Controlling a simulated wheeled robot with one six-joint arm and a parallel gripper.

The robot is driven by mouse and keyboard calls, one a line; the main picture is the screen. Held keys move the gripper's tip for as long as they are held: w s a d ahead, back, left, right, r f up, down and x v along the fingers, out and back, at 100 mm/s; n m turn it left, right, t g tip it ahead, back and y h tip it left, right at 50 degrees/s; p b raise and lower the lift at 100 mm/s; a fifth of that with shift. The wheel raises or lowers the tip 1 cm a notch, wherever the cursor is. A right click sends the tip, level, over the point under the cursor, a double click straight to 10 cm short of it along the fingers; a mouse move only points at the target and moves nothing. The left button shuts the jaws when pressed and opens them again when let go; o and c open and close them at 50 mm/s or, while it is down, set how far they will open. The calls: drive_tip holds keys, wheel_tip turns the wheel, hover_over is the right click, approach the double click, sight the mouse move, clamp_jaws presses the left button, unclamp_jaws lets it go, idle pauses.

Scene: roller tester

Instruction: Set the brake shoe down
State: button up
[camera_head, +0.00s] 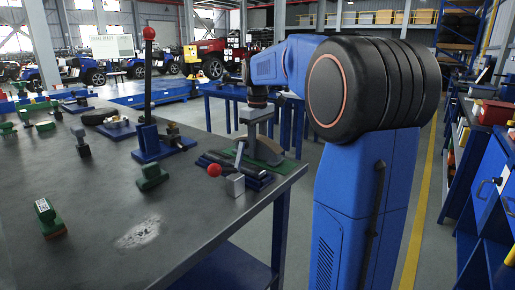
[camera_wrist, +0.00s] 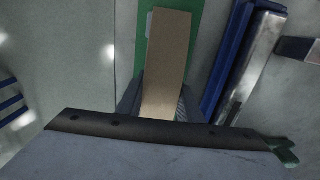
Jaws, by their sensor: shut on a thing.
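My gripper (camera_wrist: 160,106) is shut on the brake shoe (camera_wrist: 167,50), which shows in the wrist view as a long tan strip between the two dark fingers. A green pad (camera_wrist: 195,30) lies under the shoe and shows along its sides. In the head view my gripper (camera_head: 262,134) points down at the right edge of the grey bench, and the shoe (camera_head: 266,153) is a dark grey shape low over the green pad (camera_head: 290,163). I cannot tell whether the shoe touches the pad. The fingers hide part of the shoe.
A blue rail fixture (camera_head: 250,178) with a metal block and a red-knobbed lever (camera_head: 214,170) stands close beside the shoe. A blue stand (camera_head: 160,146) with a tall black lever is farther left.

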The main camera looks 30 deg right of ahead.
sight(258, 136)
drive_tip(key=o, duration=1.3)
drive_tip(key=shift+f, duration=0.1)
wheel_tip(258, 136, up, 12)
drive_tip(key=shift+r, duration=0.15)
drive_tip(key=shift+s, duration=0.1)
